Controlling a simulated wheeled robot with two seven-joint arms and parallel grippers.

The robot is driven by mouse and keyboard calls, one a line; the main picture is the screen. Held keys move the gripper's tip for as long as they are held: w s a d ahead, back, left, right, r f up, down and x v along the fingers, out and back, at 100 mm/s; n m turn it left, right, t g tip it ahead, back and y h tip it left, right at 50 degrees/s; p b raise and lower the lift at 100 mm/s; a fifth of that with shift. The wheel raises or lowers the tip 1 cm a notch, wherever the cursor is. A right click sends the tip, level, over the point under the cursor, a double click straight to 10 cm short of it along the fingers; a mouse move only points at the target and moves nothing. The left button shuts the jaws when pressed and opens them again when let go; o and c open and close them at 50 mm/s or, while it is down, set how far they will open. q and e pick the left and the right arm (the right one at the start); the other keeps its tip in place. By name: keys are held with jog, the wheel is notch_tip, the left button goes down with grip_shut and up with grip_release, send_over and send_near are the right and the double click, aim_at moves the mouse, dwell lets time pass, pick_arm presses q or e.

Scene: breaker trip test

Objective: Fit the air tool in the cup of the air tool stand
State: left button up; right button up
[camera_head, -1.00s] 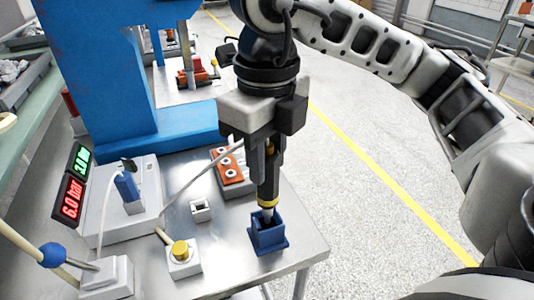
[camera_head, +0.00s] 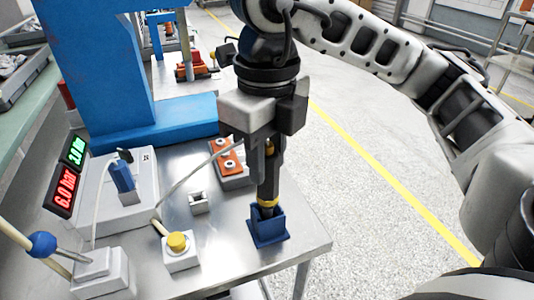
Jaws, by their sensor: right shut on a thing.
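The air tool (camera_head: 268,186) is a dark upright cylinder with a yellow band near its lower end. My right gripper (camera_head: 266,150) is shut on it from above. The air tool stand (camera_head: 268,234) is a blue block with a square cup, near the right edge of the metal table. The tool's lower tip is inside the cup's mouth and hidden by the cup's walls. The yellow band is at about the height of the rim. I cannot tell whether the tip touches the bottom. My left gripper is not in view.
A blue press frame (camera_head: 95,70) rises behind. A thin hose (camera_head: 192,178) runs to the tool.

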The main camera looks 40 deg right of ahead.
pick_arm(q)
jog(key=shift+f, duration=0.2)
pick_arm(e)
jog(key=shift+f, duration=0.25)
pick_arm(q)
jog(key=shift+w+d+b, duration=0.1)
jog(key=shift+b, duration=0.5)
pick_arm(e)
jog(key=shift+f, duration=0.4)
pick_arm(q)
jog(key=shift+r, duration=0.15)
pick_arm(e)
jog(key=o, duration=1)
jog(key=shift+o, duration=0.2)
jog(key=shift+r, duration=0.15)
pick_arm(q)
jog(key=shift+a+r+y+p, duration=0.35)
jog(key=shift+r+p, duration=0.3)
jog(key=shift+p, duration=1.8)
pick_arm(e)
notch_tip(320, 180, up, 16)
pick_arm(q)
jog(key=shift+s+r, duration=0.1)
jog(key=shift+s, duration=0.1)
